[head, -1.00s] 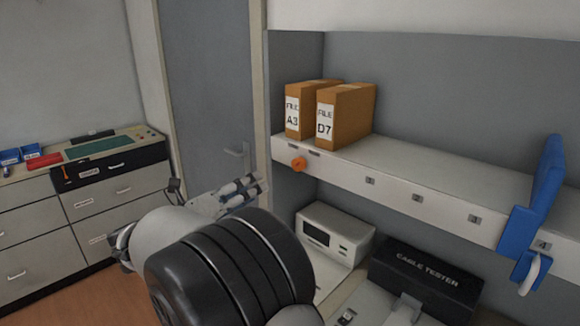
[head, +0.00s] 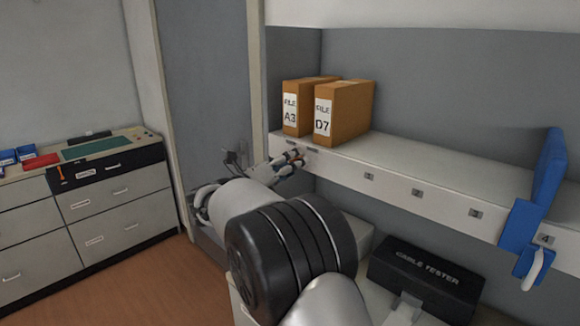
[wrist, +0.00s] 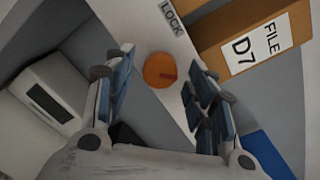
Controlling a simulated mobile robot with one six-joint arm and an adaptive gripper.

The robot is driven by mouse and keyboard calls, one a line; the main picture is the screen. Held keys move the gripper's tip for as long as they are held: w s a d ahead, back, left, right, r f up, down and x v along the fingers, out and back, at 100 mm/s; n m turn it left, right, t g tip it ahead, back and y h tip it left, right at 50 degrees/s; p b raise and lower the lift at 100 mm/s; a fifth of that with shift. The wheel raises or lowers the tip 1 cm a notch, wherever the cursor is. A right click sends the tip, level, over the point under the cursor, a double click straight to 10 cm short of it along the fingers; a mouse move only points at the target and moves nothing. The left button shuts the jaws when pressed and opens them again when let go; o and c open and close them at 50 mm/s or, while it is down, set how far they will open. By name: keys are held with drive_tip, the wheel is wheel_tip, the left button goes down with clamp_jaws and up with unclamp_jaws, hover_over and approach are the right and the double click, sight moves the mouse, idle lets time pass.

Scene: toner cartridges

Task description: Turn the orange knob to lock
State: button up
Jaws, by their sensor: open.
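The orange knob (wrist: 160,70) is on the front edge of the shelf (wrist: 175,105). It shows in the wrist view between my gripper's fingers, with a dark red mark on its right side. A LOCK label (wrist: 171,19) is on the shelf edge near it. My gripper (wrist: 163,80) is open, one finger to each side of the knob in that view; I cannot tell whether they touch it. In the head view my gripper (head: 296,157) is at the shelf's front edge below the folders and hides the knob.
Two brown file folders, A3 (head: 291,113) and D7 (head: 345,112), stand on the shelf just above. A black cable tester (head: 425,281) sits below the shelf. Drawers (head: 110,205) stand at the left.

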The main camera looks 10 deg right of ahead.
drive_tip(key=c, duration=1.1)
drive_tip(key=shift+o, duration=0.2)
drive_tip(key=shift+n+p, duration=0.3)
drive_tip(key=shift+p, duration=0.05)
drive_tip(key=n+p, duration=0.3)
drive_tip(key=shift+r+n, duration=0.25)
drive_tip(key=shift+n, duration=0.15)
drive_tip(key=n+p, duration=0.4)
drive_tip(key=shift+p, duration=0.4)
drive_tip(key=n+p, duration=0.5)
drive_tip(key=shift+n, duration=0.3)
drive_tip(key=shift+n+g+p, duration=0.3)
drive_tip(key=shift+n+p, duration=1.25)
drive_tip(key=shift+n, duration=0.15)
drive_tip(key=shift+f, duration=0.1)
